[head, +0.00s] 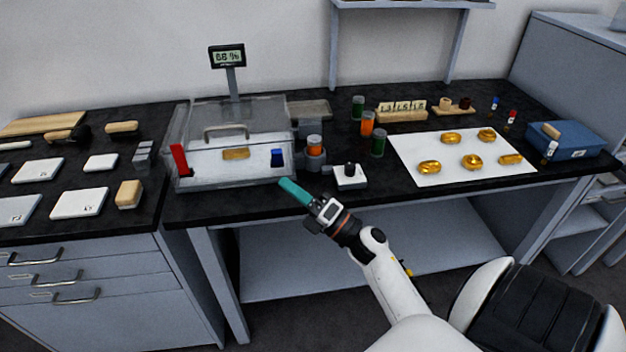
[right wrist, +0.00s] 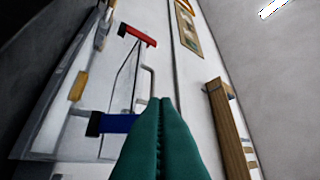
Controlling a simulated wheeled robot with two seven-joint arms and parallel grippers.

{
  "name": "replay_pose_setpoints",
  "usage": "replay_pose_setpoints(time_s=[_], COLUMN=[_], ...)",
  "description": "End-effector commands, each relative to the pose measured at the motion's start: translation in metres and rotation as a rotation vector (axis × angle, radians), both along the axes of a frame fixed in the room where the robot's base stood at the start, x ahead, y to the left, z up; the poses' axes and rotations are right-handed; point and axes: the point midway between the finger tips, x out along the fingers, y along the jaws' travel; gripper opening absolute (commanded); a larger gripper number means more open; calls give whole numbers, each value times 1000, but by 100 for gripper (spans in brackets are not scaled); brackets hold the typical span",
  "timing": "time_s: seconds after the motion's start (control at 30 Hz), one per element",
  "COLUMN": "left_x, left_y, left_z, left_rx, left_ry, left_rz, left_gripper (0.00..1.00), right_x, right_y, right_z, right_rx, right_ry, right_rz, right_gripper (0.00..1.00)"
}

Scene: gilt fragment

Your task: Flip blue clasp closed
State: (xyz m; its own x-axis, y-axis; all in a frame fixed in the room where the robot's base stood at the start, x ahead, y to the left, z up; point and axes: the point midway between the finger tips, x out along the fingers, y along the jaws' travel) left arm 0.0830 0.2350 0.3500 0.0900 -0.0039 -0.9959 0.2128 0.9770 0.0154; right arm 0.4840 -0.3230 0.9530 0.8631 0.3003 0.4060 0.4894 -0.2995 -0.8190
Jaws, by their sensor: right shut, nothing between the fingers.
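A clear lidded box (head: 230,172) stands on the dark bench at centre left, with a grey handle (head: 226,130) on its lid. The blue clasp (head: 278,157) is on the right part of the box's front. The red clasp (head: 180,158) is at the left and sticks up at a tilt. In the right wrist view the blue clasp (right wrist: 118,124) lies left of my fingers and the red clasp (right wrist: 137,36) is farther up. My right gripper (head: 284,183), with teal fingers, is shut and empty just below and right of the blue clasp, apparently apart from it. My left gripper is out of view.
A gold piece (head: 236,154) shows inside the box. A white sheet (head: 440,180) bears several gold pieces. White slabs (head: 80,203) lie at left.

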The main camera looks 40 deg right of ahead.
Motion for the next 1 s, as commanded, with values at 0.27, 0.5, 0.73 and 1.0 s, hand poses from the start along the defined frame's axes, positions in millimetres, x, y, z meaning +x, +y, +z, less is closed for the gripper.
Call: replay_pose_setpoints(time_s=[0.27,0.5,0.73,1.0], left_x=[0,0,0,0], left_y=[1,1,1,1], left_z=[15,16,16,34], left_rx=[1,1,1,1], left_ry=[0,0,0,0], left_rz=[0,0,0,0], left_gripper=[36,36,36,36], right_x=[29,34,33,35], right_y=[-12,-16,-15,-16], right_z=[23,25,25,32], right_rx=[-2,0,0,23], right_ry=[-1,1,1,41], right_rz=[-1,0,0,0], right_gripper=[0,0,0,0])
